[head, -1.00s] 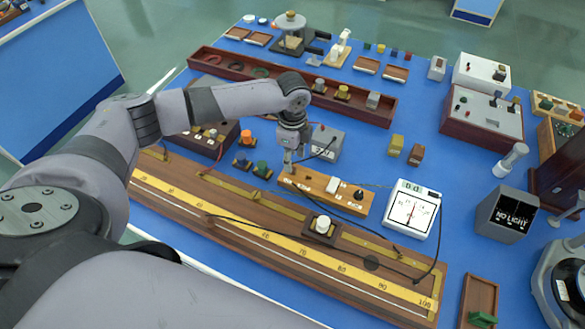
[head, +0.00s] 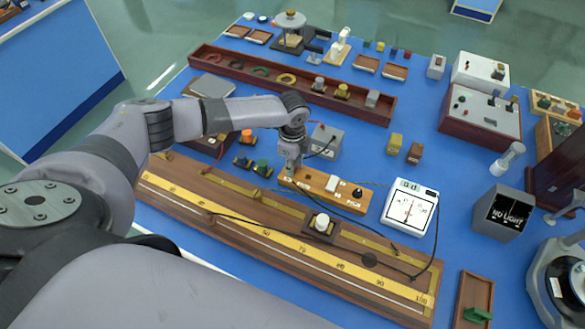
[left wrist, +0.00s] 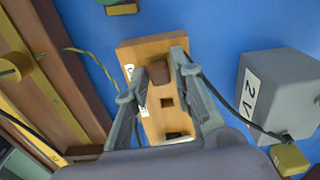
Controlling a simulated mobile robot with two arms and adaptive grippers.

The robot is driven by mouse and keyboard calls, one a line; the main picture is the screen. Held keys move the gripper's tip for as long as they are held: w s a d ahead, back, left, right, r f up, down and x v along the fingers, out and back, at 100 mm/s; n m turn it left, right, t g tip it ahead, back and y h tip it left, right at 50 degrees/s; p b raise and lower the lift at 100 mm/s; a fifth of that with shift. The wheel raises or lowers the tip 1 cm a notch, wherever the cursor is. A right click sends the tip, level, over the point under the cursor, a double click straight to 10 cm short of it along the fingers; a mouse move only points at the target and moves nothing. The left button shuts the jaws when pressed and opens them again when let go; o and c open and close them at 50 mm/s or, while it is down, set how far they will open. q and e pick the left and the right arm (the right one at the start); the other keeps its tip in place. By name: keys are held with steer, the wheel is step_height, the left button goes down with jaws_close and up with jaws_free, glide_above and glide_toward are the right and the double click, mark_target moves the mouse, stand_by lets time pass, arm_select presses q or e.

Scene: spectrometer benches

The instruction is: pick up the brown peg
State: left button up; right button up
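The brown peg (left wrist: 160,73) stands on a light wooden board (left wrist: 146,54) in the left wrist view. My left gripper (left wrist: 154,72) is open, with one finger on each side of the peg. I cannot tell whether either finger touches it. In the head view my left gripper (head: 289,168) points down at the left end of the wooden board (head: 345,197) and hides the peg. My right gripper is not in view.
A grey "2 V" block (left wrist: 280,92) stands right of the board in the left wrist view. A long wooden scale bench (head: 210,206), with dark wires across it, lies in front. A white meter (head: 409,208) is to the right.

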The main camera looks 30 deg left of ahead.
arm_select(q)
jaws_close()
steer(key=shift+r, duration=0.1)
steer(key=shift+r+p, duration=0.85)
steer(key=shift+r, duration=10.65)
steer(key=shift+w+d+f+m+b, duration=0.1)
steer(key=shift+d+f+m+b, duration=0.6)
steer(key=shift+f, duration=2.8)
steer(key=shift+s+d+f+m+b, duration=0.1)
steer(key=shift+d+f+m+b, duration=0.55)
steer(key=shift+f, duration=2.85)
steer(key=shift+w+d+f+m+b, duration=0.2)
steer(key=shift+d+f+m, duration=0.85)
steer(key=shift+f, duration=2.45)
steer(key=shift+d+f+b, duration=0.1)
steer(key=shift+f+b, duration=0.3)
steer(key=shift+f, duration=0.5)
